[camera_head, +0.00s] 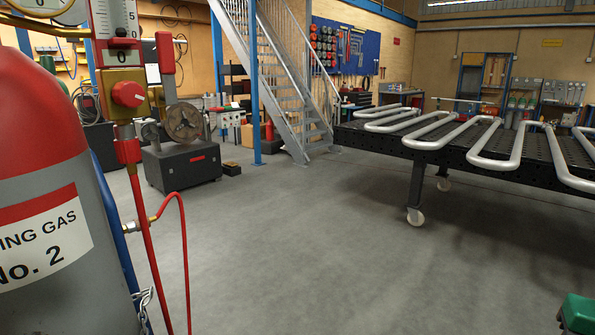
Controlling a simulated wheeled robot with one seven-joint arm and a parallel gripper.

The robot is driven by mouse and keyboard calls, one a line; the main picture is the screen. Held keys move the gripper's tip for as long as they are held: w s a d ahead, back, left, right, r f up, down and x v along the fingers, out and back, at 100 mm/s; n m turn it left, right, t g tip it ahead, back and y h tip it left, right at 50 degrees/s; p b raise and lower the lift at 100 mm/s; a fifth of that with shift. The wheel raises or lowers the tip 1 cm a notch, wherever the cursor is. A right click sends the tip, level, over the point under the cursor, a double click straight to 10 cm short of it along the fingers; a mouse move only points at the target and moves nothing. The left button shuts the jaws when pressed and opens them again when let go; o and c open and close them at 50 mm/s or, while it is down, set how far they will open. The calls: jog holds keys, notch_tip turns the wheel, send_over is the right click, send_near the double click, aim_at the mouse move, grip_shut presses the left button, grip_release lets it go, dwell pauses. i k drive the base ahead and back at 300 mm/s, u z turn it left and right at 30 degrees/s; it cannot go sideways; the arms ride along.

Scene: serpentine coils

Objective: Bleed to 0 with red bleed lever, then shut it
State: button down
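An upright red lever (166,53) with a grey stem stands at the upper left, right of a brass-coloured fitting. I take it to be the bleed lever, but no label confirms this. A white scale (117,18) marked 0 and 5 sits left of it, with a dark marker (121,43) at the 0. The scale's top is cut off. A red knob (128,94) is below. My gripper is not in view.
A grey gas cylinder (45,230) with red shoulder fills the left. A red hose (185,240) hangs beside it. A black perforated table (435,155) bears serpentine pipe coils (440,137) at right. A green object (578,312) shows bottom right. The middle floor is clear.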

aim_at(164, 40)
jog(key=u, duration=1.1)
